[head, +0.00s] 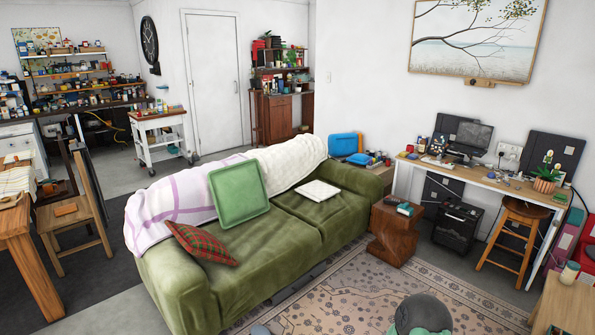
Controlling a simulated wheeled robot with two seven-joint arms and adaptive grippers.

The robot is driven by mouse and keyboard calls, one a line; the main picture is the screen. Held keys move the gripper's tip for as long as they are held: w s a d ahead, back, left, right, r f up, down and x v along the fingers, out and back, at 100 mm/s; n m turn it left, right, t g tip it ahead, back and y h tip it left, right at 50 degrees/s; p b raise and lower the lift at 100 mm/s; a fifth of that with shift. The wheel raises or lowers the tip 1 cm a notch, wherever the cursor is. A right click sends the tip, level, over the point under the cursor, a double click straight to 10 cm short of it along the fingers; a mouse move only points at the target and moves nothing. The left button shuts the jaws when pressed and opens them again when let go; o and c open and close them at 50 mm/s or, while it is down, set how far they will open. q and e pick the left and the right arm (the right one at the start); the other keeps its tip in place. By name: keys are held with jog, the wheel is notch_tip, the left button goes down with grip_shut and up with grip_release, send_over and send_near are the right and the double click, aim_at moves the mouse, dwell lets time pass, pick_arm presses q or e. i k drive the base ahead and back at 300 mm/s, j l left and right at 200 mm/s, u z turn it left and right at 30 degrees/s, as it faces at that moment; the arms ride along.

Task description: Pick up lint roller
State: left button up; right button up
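I cannot make out a lint roller in the head view. The small items on the desk (505,186), on the wooden side table (393,228) and on the far shelves (75,72) are too small to tell apart for certain. Neither of my grippers is in view, so their state does not show.
A green sofa (290,245) with cushions and blankets fills the middle. A patterned rug (350,290) lies before it. A wooden stool (517,240) stands by the desk. A white cart (160,135) is behind. Another table (565,308) is at lower right.

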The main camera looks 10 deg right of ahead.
aim_at(404, 208)
jog(key=i+l+z, duration=0.35)
jog(key=i+z, duration=0.15)
jog(key=i, duration=0.2)
jog(key=i+z, duration=0.5)
jog(key=i, duration=0.2)
jog(key=i+j+z, duration=0.25)
jog(key=i+z, duration=0.25)
jog(key=i, duration=0.25)
jog(key=i+u, duration=0.25)
jog(key=i, duration=0.2)
jog(key=i+l+u, duration=0.2)
jog(key=i, duration=0.25)
jog(key=i+l+u, duration=0.25)
jog(key=i, duration=0.2)
jog(key=i+l+u, duration=0.7)
jog(key=i+l, duration=0.15)
jog(key=i+l+u, duration=0.2)
jog(key=l, duration=0.25)
jog(key=i+l+u, duration=0.25)
jog(key=l, duration=0.2)
